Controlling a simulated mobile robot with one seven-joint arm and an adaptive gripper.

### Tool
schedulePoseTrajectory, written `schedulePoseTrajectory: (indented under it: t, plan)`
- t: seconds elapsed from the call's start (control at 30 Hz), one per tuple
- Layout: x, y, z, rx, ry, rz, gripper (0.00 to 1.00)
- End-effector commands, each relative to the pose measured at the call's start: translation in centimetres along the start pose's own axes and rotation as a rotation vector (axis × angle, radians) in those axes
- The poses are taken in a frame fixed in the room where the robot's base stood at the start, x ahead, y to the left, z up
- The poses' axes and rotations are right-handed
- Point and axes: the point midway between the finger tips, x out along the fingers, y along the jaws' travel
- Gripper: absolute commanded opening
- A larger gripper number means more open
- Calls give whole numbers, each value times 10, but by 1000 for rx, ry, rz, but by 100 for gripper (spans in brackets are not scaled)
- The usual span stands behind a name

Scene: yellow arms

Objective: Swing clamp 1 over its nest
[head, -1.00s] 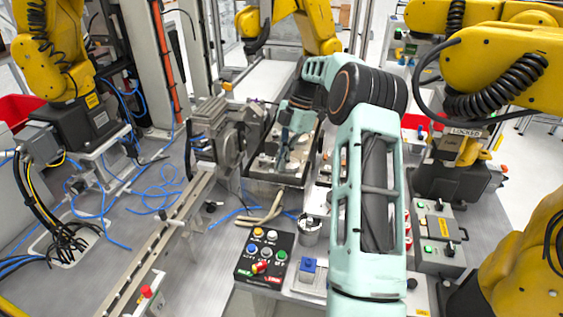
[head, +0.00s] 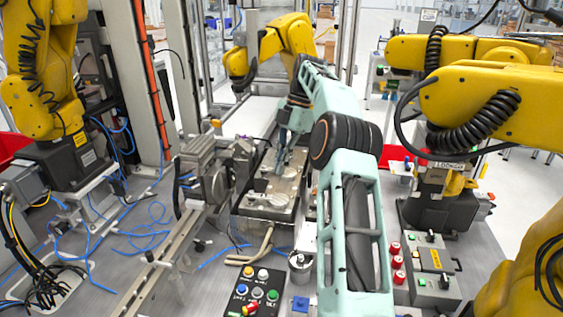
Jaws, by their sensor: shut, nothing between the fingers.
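The metal fixture plate (head: 259,211) with its nests and clamps sits on the grey bench near the middle of the head view. Small metal clamp parts show on its top, but they are too small to tell which one is clamp 1 or which way it points. My gripper (head: 280,169) is over the middle of the fixture, pointing down. It is shut with nothing held. Whether its tips touch a clamp, I cannot tell. My pale green arm hides the right side of the fixture.
A grey vise-like machine (head: 212,180) stands close left of the fixture. A button panel (head: 254,290) and a metal cup (head: 300,264) are in front. Yellow robot arms (head: 490,95) crowd the right side. Loose blue cables (head: 150,217) lie on the left.

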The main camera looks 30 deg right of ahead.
Motion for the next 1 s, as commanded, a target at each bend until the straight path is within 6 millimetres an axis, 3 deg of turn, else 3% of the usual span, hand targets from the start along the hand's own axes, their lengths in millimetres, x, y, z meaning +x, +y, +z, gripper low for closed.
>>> schedulePoseTrajectory:
  t: [0.23,0.8,1.0]
  plan:
    - [-12,0,0,0,0,0,0]
    - [-13,0,-1,0,-2,0,0]
    - [-25,17,-25,32,-105,0,0]
